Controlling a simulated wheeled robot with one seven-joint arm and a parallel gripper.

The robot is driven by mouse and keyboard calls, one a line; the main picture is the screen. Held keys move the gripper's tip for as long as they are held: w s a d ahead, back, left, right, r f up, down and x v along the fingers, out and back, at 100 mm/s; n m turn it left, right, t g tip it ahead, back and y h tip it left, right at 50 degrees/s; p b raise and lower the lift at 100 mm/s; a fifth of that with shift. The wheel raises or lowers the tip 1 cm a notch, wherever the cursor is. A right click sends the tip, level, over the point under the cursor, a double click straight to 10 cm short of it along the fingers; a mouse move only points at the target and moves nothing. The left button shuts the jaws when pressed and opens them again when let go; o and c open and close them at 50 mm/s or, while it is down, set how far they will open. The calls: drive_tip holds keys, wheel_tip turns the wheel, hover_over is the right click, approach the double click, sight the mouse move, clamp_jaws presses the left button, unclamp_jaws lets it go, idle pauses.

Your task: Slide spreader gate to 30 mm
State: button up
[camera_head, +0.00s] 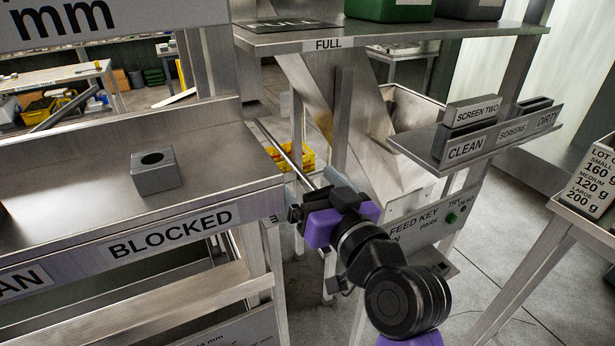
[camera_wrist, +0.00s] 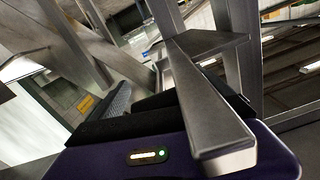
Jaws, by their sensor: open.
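My gripper (camera_head: 298,208) is beyond the right end of the bench marked BLOCKED, low beside the sloping metal chute. In the wrist view its dark fingers (camera_wrist: 170,98) are apart. A flat grey metal bar (camera_wrist: 207,105) runs lengthwise across that view, its near end overlapping my purple gripper body. I cannot tell whether the bar lies between the fingers or above them, or whether it touches them. In the head view a thin metal rod (camera_head: 282,150) runs from the gripper away to the upper left. I cannot make out the spreader gate or a millimetre scale for it.
The bench marked BLOCKED (camera_head: 205,195) holds a grey block with a hole (camera_head: 156,169). The chute (camera_head: 340,105) and the FEED KEY panel (camera_head: 440,217) stand close to my arm. The screen shelf (camera_head: 425,147) is to the right. Open floor (camera_head: 505,225) lies beyond.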

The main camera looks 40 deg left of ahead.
sight(292, 161)
drive_tip(key=shift+a, duration=0.1)
clamp_jaws()
drive_tip(key=b+x, duration=0.2)
drive_tip(key=x, duration=0.3)
drive_tip(key=shift+f+b, duration=0.15)
drive_tip(key=shift+b, duration=0.15)
drive_tip(key=shift+w+a, duration=0.2)
drive_tip(key=shift+a, duration=0.25)
unclamp_jaws()
